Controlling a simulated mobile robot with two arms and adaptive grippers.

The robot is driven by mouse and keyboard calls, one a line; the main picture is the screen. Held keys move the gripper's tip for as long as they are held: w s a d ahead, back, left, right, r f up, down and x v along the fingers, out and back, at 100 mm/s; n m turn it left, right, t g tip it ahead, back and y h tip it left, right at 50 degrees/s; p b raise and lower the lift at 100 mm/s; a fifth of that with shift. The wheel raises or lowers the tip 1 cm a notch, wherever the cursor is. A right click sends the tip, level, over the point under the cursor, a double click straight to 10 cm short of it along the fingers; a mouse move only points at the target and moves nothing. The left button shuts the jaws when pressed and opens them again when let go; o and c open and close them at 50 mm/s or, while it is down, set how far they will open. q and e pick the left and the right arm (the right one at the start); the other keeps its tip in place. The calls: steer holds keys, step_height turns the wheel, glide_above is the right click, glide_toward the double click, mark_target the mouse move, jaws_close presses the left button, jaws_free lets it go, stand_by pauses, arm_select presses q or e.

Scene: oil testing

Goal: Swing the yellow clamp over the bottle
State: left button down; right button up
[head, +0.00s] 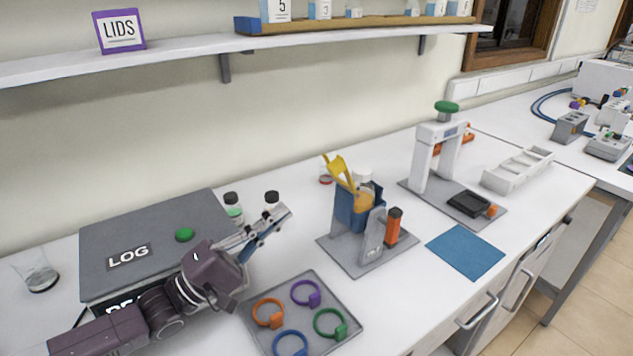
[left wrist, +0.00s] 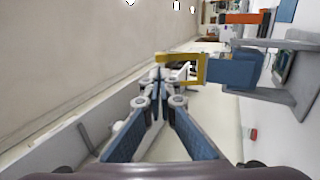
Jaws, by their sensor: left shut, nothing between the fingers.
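The yellow clamp (head: 338,170) stands raised and tilted at the top of a blue holder (head: 347,213) on a grey base. An amber bottle with a white cap (head: 363,175) sits in the holder, partly hidden. My left gripper (head: 285,212) is shut and empty, left of the holder and apart from the clamp. In the left wrist view the closed fingertips (left wrist: 160,78) appear close to the yellow clamp (left wrist: 201,70), with the blue holder (left wrist: 232,69) beyond it. The bottle is not clear there. My right gripper is not in view.
An orange handle (head: 394,223) stands on the holder's right. A tray of coloured rings (head: 349,300) lies in front. The LOG box (head: 150,225) and dark-capped vials (head: 232,200) are at left. A white press (head: 421,152) and blue mat (head: 465,252) are at right.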

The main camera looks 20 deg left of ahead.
mark_target(330, 172)
arm_select(q)
steer(key=p+x, duration=0.3)
steer(key=x, duration=0.6)
steer(key=shift+w+a, duration=0.1)
steer(key=shift+a, duration=0.05)
steer(key=shift+w+d+r, duration=0.1)
steer(key=shift+w+d, duration=0.3)
steer(key=shift+w, duration=0.05)
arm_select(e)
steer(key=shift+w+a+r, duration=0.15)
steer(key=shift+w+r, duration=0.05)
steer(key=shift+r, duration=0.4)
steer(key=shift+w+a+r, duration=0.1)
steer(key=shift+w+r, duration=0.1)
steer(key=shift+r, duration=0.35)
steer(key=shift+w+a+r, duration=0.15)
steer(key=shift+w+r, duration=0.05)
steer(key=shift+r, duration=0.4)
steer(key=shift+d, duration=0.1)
arm_select(q)
steer(key=shift+p, duration=0.3)
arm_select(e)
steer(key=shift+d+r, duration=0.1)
